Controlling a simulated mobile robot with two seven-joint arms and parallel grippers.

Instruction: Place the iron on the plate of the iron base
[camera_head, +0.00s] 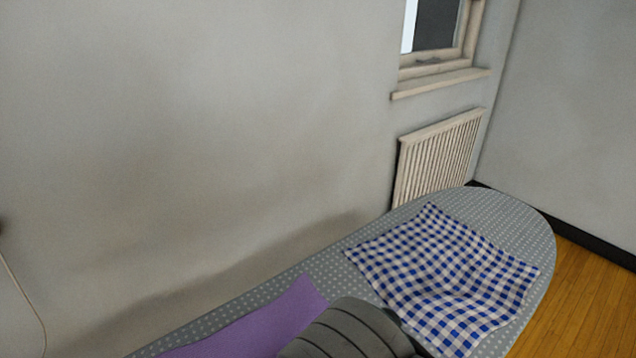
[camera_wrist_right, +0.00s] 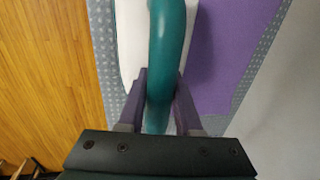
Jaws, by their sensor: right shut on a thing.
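In the right wrist view my right gripper (camera_wrist_right: 160,88) is shut on the teal handle of the iron (camera_wrist_right: 169,38), with one finger on each side of it. A white part (camera_wrist_right: 130,42) shows under the handle; I cannot tell whether it is the iron's body or the base. A flat purple piece (camera_wrist_right: 222,50) lies below and to the right of it on the ironing board. It also shows in the head view as a purple surface (camera_head: 265,322) at the bottom. The iron is not visible in the head view. The plate of the iron base cannot be made out for sure. My left gripper is not in view.
The grey dotted ironing board (camera_head: 520,222) runs along the wall. A blue and white checked cloth (camera_head: 445,270) lies rumpled on its far end. A radiator (camera_head: 438,158) is on the wall under a window. Wooden floor (camera_head: 585,290) is to the right.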

